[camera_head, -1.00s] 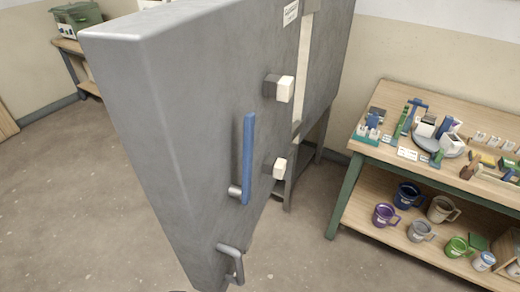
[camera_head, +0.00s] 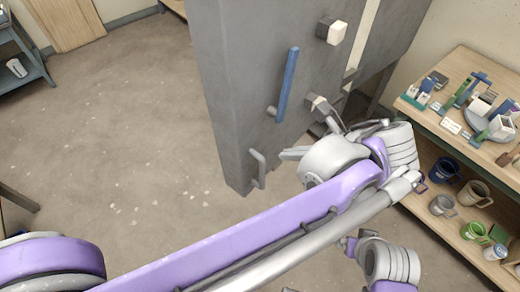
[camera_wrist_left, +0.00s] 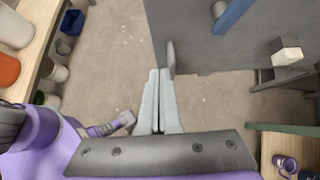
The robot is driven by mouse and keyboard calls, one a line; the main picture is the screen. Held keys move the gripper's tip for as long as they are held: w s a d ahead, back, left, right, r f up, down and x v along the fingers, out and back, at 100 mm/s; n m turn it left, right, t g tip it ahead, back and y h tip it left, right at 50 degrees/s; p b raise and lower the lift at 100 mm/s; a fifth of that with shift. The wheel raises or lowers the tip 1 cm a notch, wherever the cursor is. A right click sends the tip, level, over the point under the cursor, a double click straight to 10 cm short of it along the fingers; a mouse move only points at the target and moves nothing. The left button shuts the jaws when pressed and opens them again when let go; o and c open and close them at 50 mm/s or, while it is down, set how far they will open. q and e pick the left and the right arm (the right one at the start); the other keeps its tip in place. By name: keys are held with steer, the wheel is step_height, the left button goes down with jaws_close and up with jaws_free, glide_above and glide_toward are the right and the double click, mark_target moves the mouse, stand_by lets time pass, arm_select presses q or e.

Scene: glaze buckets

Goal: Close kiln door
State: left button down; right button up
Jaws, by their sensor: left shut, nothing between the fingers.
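The grey kiln door (camera_head: 240,70) stands upright and looks swung out from the kiln body (camera_head: 385,40), with a pale strip between them. It carries a blue bar handle (camera_head: 287,85) and a lower grey handle (camera_head: 258,168). My left gripper (camera_head: 290,153) is shut and empty, just right of the lower grey handle. In the left wrist view its fingertips (camera_wrist_left: 158,75) lie close beside the grey handle (camera_wrist_left: 171,58); contact cannot be told. My right arm shows partly at the lower right, its gripper (camera_head: 347,244) too small to read.
Pale blocks (camera_head: 338,32) stick out from the door's handle side. A wooden shelf unit (camera_head: 450,75) with tools on top and mugs below stands close on the right. The floor (camera_head: 130,150) left of the door is clear.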

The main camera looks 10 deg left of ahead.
mark_target(243, 147)
arm_select(q)
steer(key=x, duration=0.4)
steer(key=a+r+x, duration=0.1)
steer(key=x, duration=0.3)
steer(key=w+x, duration=0.1)
steer(key=x, duration=0.3)
steer(key=shift+a+r, duration=0.25)
steer(key=shift+a, duration=0.15)
steer(key=shift+w+a, duration=0.2)
steer(key=shift+a, duration=0.15)
